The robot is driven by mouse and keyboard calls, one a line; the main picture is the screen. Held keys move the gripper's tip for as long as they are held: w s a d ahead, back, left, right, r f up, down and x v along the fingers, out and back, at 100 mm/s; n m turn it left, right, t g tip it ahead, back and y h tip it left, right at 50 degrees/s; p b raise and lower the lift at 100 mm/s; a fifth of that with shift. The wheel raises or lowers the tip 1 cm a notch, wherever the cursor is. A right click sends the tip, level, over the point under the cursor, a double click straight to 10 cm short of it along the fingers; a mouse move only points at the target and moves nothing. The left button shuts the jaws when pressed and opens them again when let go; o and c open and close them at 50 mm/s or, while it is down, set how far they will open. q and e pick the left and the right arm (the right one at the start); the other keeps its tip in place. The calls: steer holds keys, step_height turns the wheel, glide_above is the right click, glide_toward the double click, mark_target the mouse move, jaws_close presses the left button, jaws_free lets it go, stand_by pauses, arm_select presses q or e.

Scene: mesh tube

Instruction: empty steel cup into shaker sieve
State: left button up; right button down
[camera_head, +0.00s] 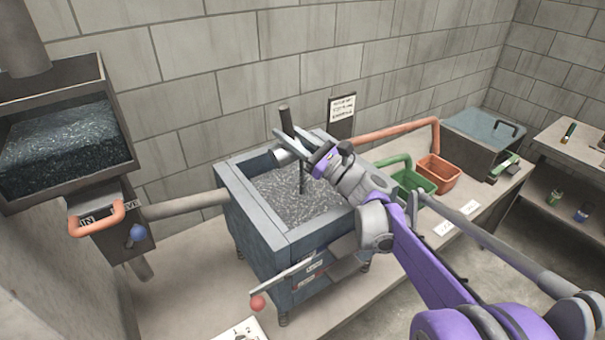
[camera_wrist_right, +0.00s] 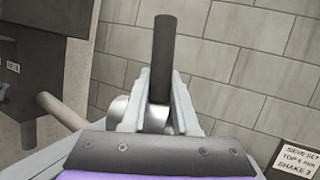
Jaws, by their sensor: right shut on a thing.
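The shaker (camera_head: 278,243) is a blue-grey box on legs. Grey granules (camera_head: 290,205) cover the sieve inside its rim. My right gripper (camera_head: 296,143) is over the back of the shaker, shut on the dark handle (camera_head: 285,119) of the steel cup (camera_head: 284,156). In the right wrist view the handle (camera_wrist_right: 163,45) stands up between the fingers, and the shiny cup (camera_wrist_right: 122,112) shows partly behind them. The cup seems tipped on its side; its mouth and contents are hidden. My left gripper is out of view.
A hopper of dark granules (camera_head: 65,145) with an orange handle (camera_head: 97,218) is at left. A green bin (camera_head: 413,181), an orange bin (camera_head: 438,174) and a grey lidded box (camera_head: 482,135) stand right of the shaker. A red-knobbed lever (camera_head: 258,302) juts from the shaker's front.

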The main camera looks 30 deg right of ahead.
steer(key=shift+w+f, duration=0.1)
steer(key=shift+f, duration=0.05)
steer(key=shift+d+m+h, duration=0.25)
steer(key=shift+m+h, duration=0.05)
steer(key=shift+m, duration=0.3)
steer(key=shift+d+r+m+t, duration=0.15)
steer(key=shift+r+m+t, duration=0.05)
steer(key=shift+m+t, duration=0.1)
steer(key=shift+d+r+m+t+h, duration=0.3)
steer(key=shift+r+m, duration=0.15)
steer(key=shift+m, duration=0.15)
steer(key=shift+d+m, duration=0.1)
steer(key=shift+m, duration=0.2)
